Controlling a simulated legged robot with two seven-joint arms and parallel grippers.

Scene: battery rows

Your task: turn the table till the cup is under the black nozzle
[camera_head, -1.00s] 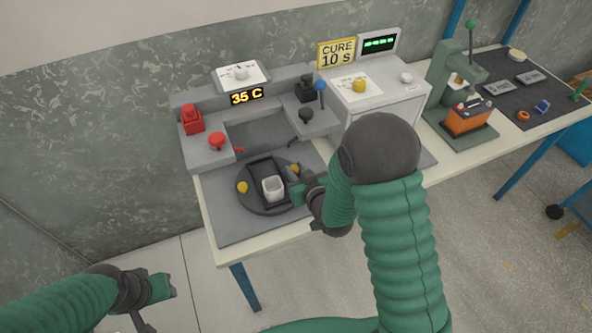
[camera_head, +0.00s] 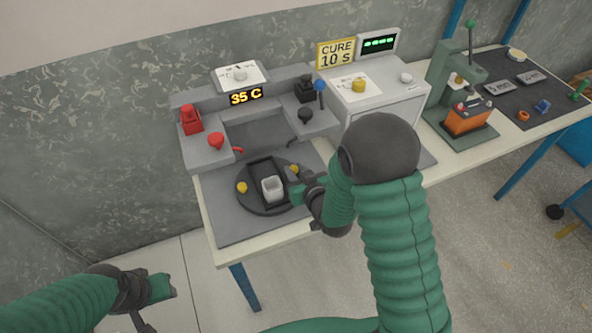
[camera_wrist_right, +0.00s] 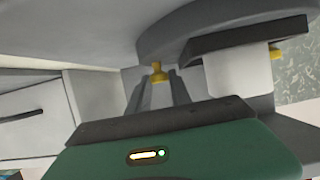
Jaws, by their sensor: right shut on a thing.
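The white cup (camera_head: 272,188) stands upright in a black holder on the round dark turntable (camera_head: 268,209), near its front middle. The black nozzle (camera_head: 306,115) is on the station's right side, behind and right of the cup; the cup is not under it. My right gripper (camera_head: 296,180) is at the turntable's right edge, shut on a yellow knob (camera_head: 294,169). In the right wrist view the yellow knob (camera_wrist_right: 157,72) shows between the fingertips. A second yellow knob (camera_head: 242,187) is on the left edge. My left gripper (camera_head: 157,304) is open and empty, low at left.
The red nozzle (camera_head: 216,140) is on the station's left side, with a red bottle (camera_head: 190,119) behind it. A display (camera_head: 246,97) reads 35 C. A curing box (camera_head: 383,100) and a green press (camera_head: 452,90) stand to the right. The grey mat left of the turntable is clear.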

